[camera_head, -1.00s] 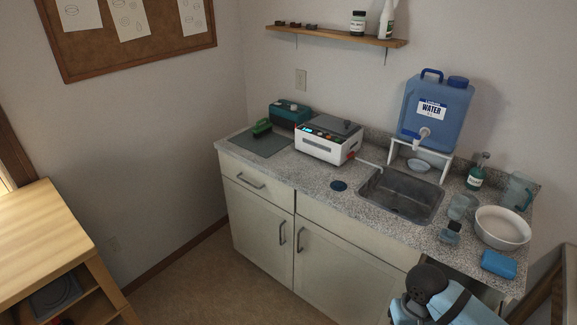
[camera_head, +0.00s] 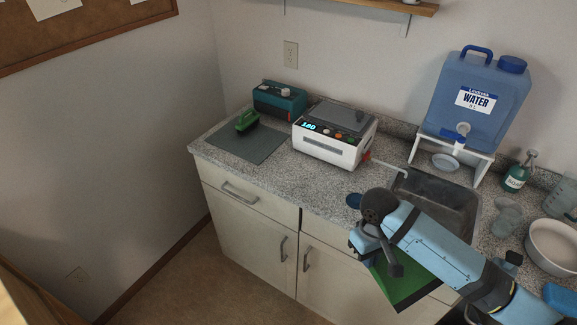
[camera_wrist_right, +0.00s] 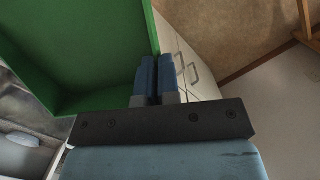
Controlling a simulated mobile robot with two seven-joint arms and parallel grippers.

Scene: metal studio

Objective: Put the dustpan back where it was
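The green dustpan (camera_head: 408,283) hangs under my right gripper (camera_head: 370,250) in front of the counter's cabinet doors. In the right wrist view the dustpan (camera_wrist_right: 75,45) fills the upper left, with its tray and raised side wall showing. There the blue fingers of my right gripper (camera_wrist_right: 157,78) are close together at the dustpan's edge and look shut on it. The exact grip is hidden. A green brush-like object (camera_head: 247,121) lies on a dark grey mat (camera_head: 258,147) at the counter's left end. The mat is bare beside it. My left gripper is not in view.
A teal box (camera_head: 279,101) stands behind the mat. A white device (camera_head: 328,140) with a lit display stands right of it. The sink (camera_head: 437,200), blue water container (camera_head: 475,100), soap bottle (camera_head: 517,175) and white bowl (camera_head: 553,245) occupy the right side.

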